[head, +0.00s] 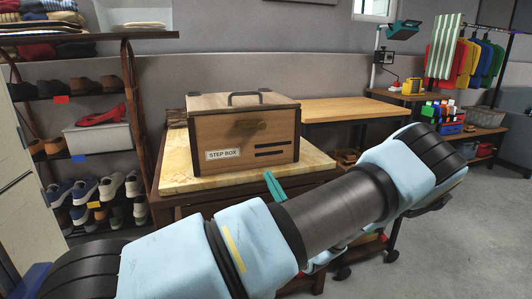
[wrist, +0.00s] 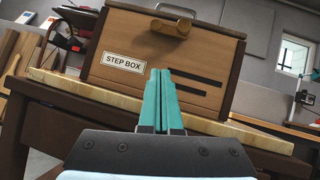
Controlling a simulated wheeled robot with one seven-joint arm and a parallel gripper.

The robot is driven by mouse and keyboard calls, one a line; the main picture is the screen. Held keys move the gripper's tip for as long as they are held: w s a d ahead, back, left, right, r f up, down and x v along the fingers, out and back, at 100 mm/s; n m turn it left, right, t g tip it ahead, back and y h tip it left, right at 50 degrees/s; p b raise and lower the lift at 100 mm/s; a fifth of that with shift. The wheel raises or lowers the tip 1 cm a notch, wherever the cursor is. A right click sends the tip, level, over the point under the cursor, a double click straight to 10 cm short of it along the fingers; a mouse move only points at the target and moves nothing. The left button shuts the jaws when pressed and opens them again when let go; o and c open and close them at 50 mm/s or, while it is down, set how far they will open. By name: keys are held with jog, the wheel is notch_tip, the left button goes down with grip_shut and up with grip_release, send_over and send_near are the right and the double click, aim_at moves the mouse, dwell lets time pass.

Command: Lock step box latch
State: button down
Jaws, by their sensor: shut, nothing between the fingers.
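The step box (head: 238,137) is a brown wooden box with a dark frame, a "STEP BOX" label and dark slots. It stands closed on a table, and it also shows in the wrist view (wrist: 130,90). The latch (head: 250,124) is a brass-coloured piece on the upper front; in the wrist view the latch (wrist: 171,28) lies roughly level across the front panel. My gripper (wrist: 161,72) has teal fingers, pressed together and empty. In the wrist view it points at the front of the box, below the latch. In the head view my gripper (head: 274,186) is low in front of the box, apart from the latch.
The box rests on a light-topped table (head: 185,178) with bare top around it. A shoe rack (head: 80,150) stands at the left. A wooden bench (head: 350,109) is behind at the right. A clothes rack (head: 480,35) stands far right, with open floor in front.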

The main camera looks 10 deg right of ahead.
jog(key=d+h, duration=0.1)
jog(key=d+m+t+h, duration=0.1)
jog(key=d+m+h, duration=0.1)
jog(key=shift+s+f+t, duration=0.3)
jog(key=shift+t, duration=0.1)
jog(key=shift+a, duration=0.1)
jog(key=p, duration=0.1)
send_near(251, 125)
jog(key=w+d+f, duration=0.2)
jog(key=w+d, duration=0.1)
jog(key=shift+w+a+r+p, duration=0.1)
jog(key=shift+a+r+p, duration=0.15)
jog(key=shift+r, duration=0.8)
jog(key=shift+w+a+r+p, duration=0.1)
jog(key=shift+a+r, duration=0.2)
jog(key=shift+r, duration=0.7)
